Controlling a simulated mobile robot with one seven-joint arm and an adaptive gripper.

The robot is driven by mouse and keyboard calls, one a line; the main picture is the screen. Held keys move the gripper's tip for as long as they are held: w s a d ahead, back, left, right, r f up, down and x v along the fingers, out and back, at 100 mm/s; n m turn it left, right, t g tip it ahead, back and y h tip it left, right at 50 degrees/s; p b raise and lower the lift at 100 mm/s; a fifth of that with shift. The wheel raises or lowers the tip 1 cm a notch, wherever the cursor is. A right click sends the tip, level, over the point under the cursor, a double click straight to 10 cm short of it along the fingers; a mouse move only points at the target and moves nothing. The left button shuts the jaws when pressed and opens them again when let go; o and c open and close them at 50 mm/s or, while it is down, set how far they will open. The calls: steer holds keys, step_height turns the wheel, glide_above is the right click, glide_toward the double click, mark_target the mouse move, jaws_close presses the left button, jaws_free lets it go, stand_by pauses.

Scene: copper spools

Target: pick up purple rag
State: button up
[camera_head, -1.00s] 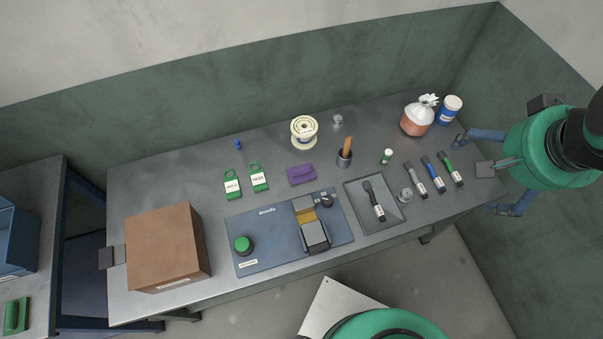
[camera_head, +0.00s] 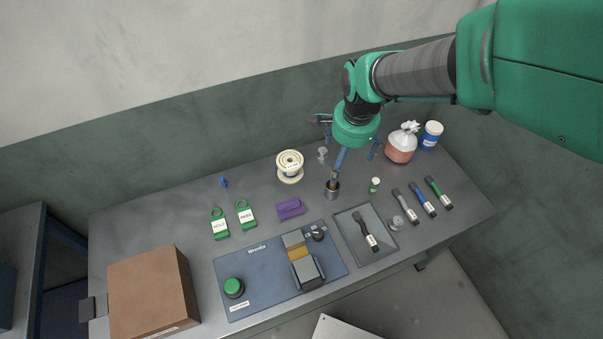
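The purple rag (camera_head: 290,209) lies folded and flat on the grey table, in front of the cream spool and just behind the blue mat. Nothing covers it in the head view. My gripper (camera_head: 345,160) is above the table's back part, to the right of the rag and higher than it. The blue fingers are spread apart, with one to the left and one to the right of the green wrist. One inner part hangs down over the brush cup. The gripper is apart from the rag and I see nothing held in it.
A cup with a brush (camera_head: 332,189) stands right of the rag, and a cream spool (camera_head: 290,166) behind it. A blue mat (camera_head: 240,268) with a fixture lies in front. Green tags (camera_head: 245,214) lie to the left. A grey tray (camera_head: 385,240) and several markers are at right.

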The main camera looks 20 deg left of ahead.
steer(key=s+a+f+m, duration=0.1)
steer(key=a+f, duration=0.7)
steer(key=f, duration=0.1)
steer(key=m+g, duration=0.1)
steer(key=m, duration=0.1)
glide_above(291, 211)
step_height(291, 211, down, 9)
steer(key=shift+r+h+b, duration=0.2)
steer(key=shift+h+b, duration=0.15)
steer(key=shift+h, duration=0.05)
steer(key=shift+f, duration=0.15)
steer(key=shift+f+b, duration=0.85)
steer(key=shift+f, duration=3.3)
steer(key=shift+f, duration=0.15)
steer(key=shift+f+b, duration=0.85)
steer(key=shift+f, duration=1.6)
